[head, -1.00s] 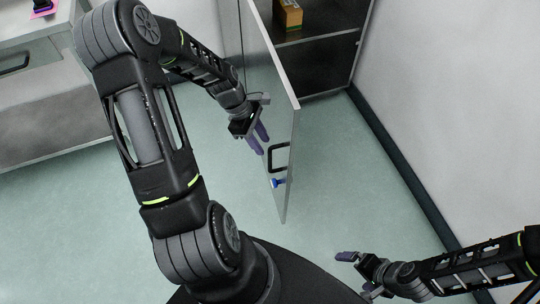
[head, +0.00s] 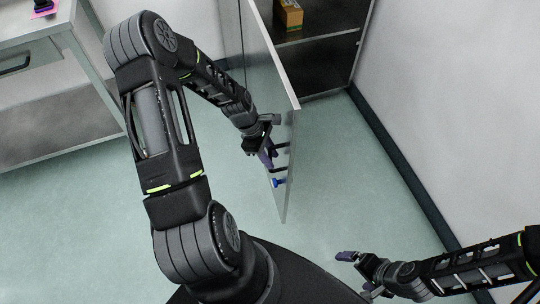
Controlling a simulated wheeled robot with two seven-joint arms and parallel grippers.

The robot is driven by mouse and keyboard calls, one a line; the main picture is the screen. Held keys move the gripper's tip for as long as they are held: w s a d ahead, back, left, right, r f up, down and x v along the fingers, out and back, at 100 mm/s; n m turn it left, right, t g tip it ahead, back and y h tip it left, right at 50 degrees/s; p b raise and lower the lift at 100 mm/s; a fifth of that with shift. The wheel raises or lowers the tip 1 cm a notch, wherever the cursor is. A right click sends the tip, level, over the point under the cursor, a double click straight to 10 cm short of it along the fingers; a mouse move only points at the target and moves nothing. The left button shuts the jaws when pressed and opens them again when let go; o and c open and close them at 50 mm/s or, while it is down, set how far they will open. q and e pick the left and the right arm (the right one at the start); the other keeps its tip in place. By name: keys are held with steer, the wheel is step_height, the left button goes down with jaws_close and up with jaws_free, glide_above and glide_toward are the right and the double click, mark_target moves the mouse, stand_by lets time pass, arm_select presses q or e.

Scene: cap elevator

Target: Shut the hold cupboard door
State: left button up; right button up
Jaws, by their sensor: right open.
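The cupboard door (head: 285,118) stands wide open, its edge pointing toward me. Its dark bar handle (head: 282,148) is partly hidden by my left gripper, and a blue knob or key (head: 279,183) sits below it. My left gripper (head: 266,155) is at the door's left face, by the handle. Its purple fingers overlap the handle in the picture; I cannot tell whether they touch it or how far apart they are. My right gripper (head: 357,268) is open and empty, low at the right, apart from the door.
The cupboard's dark shelves (head: 318,50) show behind the door, with a yellow-brown box (head: 288,16) on one. A grey bench with a drawer (head: 50,62) stands at the left. A white wall (head: 460,110) bounds the right. The green floor (head: 340,170) between door and wall is clear.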

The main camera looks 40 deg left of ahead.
arm_select(q)
jaws_close()
stand_by(1.2)
